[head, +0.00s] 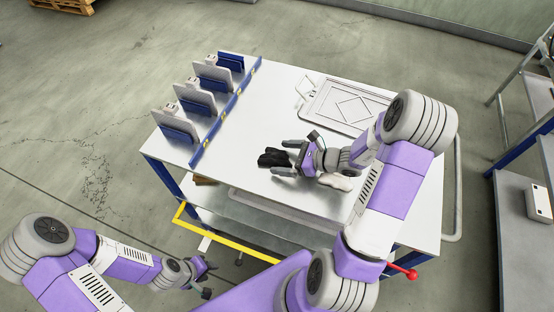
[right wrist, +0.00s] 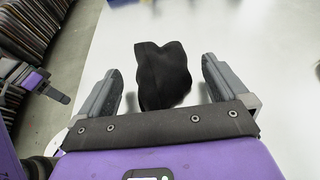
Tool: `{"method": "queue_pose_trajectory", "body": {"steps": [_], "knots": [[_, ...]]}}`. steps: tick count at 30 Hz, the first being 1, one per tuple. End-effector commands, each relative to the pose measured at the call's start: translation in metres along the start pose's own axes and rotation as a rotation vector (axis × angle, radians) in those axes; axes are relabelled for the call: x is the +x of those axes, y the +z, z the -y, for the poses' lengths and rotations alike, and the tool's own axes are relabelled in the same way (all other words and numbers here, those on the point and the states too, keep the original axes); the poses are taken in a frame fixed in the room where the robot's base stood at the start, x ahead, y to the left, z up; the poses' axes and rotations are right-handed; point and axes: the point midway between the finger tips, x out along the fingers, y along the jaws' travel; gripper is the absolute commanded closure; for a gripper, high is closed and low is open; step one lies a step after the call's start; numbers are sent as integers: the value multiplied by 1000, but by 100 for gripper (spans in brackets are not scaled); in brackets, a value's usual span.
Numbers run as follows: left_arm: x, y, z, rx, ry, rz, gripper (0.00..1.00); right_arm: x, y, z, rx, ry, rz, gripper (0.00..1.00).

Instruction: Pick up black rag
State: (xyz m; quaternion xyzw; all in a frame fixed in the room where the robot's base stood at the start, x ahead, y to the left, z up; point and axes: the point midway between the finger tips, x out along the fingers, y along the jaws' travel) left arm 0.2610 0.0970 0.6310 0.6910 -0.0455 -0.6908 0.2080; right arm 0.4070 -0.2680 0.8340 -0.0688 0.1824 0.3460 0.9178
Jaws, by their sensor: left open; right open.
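A crumpled black rag (head: 274,158) lies on the white table top (head: 300,95). In the right wrist view the black rag (right wrist: 163,74) lies between and slightly beyond the fingers. My right gripper (head: 284,157) is open, its fingers (right wrist: 160,82) apart on either side of the rag's near part; whether they touch it I cannot tell. In the head view, the rag's right end is partly hidden by the gripper. My left gripper (head: 209,280) is open and empty, low at the front left, off the table.
A white cloth-like bundle (head: 334,182) lies under my right wrist. A grey tray with a diamond outline (head: 345,106) is at the back right. Several upright plates in blue holders (head: 197,96) line the left edge. A yellow rail (head: 225,236) runs along the front. The table's middle left is clear.

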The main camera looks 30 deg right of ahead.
Motion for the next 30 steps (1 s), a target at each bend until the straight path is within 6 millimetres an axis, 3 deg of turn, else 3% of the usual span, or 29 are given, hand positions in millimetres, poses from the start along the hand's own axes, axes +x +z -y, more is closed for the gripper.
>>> {"method": "queue_pose_trajectory", "body": {"steps": [4, 12, 22, 30], "knots": [[5, 0, 2, 0, 0, 0, 57, 16, 0, 0, -1, 1, 1, 0], [4, 0, 2, 0, 0, 0, 57, 17, 0, 0, 0, -1, 0, 2], [4, 0, 2, 0, 0, 0, 57, 17, 0, 0, 0, -1, 0, 52], [3, 0, 1, 0, 0, 0, 57, 16, 3, 0, -1, -1, 0, 55]]}}
